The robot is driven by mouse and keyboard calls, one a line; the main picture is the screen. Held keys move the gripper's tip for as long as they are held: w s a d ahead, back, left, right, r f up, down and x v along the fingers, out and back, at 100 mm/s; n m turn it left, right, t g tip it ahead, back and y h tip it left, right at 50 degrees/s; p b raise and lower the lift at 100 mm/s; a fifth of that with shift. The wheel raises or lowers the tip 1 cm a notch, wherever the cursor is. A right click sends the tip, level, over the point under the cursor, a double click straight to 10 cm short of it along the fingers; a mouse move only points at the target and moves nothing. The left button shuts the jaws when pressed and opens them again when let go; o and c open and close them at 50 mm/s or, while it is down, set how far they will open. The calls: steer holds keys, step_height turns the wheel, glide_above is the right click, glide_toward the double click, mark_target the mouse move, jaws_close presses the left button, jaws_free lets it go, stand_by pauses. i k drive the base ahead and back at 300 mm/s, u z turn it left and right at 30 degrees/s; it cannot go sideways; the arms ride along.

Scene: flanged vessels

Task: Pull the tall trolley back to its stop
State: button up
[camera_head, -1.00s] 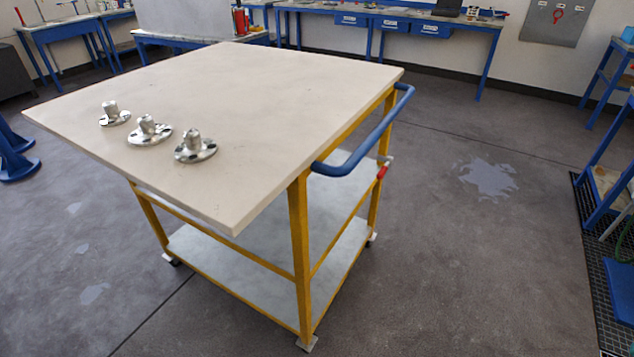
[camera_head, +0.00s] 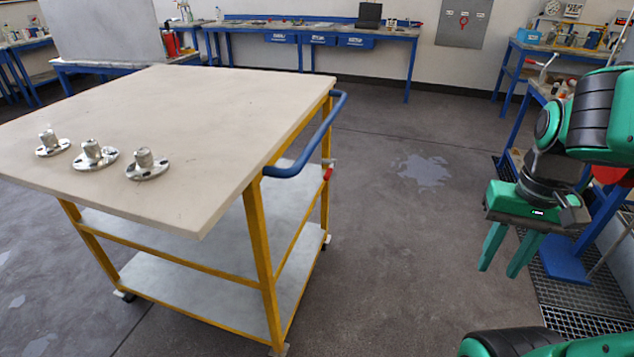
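The tall trolley has a cream top (camera_head: 215,120), a yellow frame (camera_head: 258,255), two grey shelves below and a blue handle (camera_head: 310,145) along its right side. Three metal flanged pieces stand on the top near its front left: one at the left (camera_head: 52,143), one in the middle (camera_head: 95,155) and one at the right (camera_head: 147,165). A small red part (camera_head: 328,172) shows on the frame's right post below the handle. My gripper (camera_head: 498,270) hangs at the right, fingers pointing down, open and empty. It is well apart from the handle.
Open floor with a pale stain (camera_head: 424,171) lies between the trolley and my gripper. A blue-framed workbench with tools (camera_head: 560,50) and a dark floor grating (camera_head: 570,290) are at the right. A long blue bench (camera_head: 320,30) lines the back wall.

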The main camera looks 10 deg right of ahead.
mark_target(333, 162)
steer(key=u, duration=0.1)
steer(key=i, duration=1)
steer(key=z, duration=0.1)
